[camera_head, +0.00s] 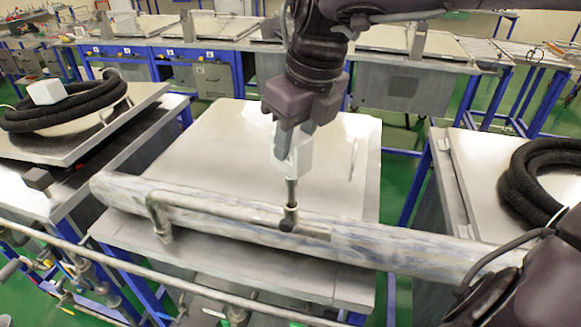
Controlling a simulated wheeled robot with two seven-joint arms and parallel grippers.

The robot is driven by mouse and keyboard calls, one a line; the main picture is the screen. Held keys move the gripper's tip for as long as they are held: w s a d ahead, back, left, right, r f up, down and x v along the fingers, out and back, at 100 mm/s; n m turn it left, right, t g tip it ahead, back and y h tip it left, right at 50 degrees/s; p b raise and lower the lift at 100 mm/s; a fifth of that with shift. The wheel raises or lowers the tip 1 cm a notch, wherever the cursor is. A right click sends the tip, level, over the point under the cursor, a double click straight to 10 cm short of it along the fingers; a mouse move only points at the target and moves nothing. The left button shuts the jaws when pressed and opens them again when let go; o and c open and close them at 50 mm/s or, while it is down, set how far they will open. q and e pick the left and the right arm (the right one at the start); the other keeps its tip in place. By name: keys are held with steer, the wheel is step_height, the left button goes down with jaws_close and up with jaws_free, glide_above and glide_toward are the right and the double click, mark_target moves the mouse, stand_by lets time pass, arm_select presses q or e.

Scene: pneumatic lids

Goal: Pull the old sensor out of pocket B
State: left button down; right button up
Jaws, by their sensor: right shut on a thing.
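My right gripper (296,130) comes down from the top at the middle of the head view. It is shut on a white block-shaped body, which I take to be the old sensor (296,157). A thin metal stem (291,190) runs down from this body to a short metal fitting (290,212) on the pale, streaked pipe. I cannot tell whether the stem is still seated in the fitting or just above it. No letter marking pocket B is legible. My left gripper is not in view.
The pale pipe (380,241) crosses in front of the central metal lid (215,140). Coiled black hoses lie on the left lid (70,105) and at the right (540,180). A white block (46,92) sits on the left hose.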

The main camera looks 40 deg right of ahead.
steer(key=shift+r+p, duration=1.15)
steer(key=shift+r, duration=0.2)
